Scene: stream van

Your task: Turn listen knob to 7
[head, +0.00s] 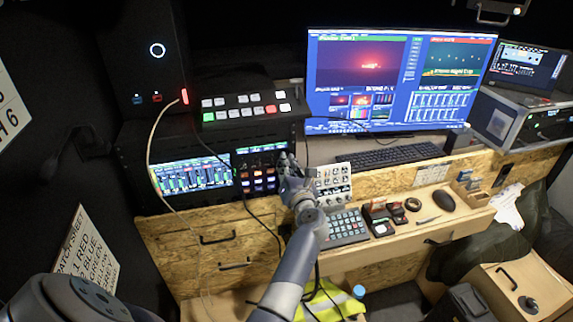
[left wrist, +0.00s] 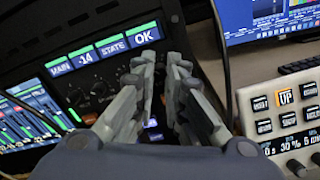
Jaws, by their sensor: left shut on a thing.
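My left gripper (head: 287,172) reaches the right end of the black control panel (head: 135,155). Several small dark knobs (left wrist: 97,92) show left of the fingers, below the displays reading MAIN, -14 and STATE. My right gripper is not in view.
A white button box (head: 334,184) stands just right of the gripper, with a keypad (head: 346,228) in front. A large monitor (head: 385,80) and a keyboard (head: 402,154) are farther right. A switcher (head: 245,108) sits above the panel. A pale cable (head: 150,150) hangs at the left.

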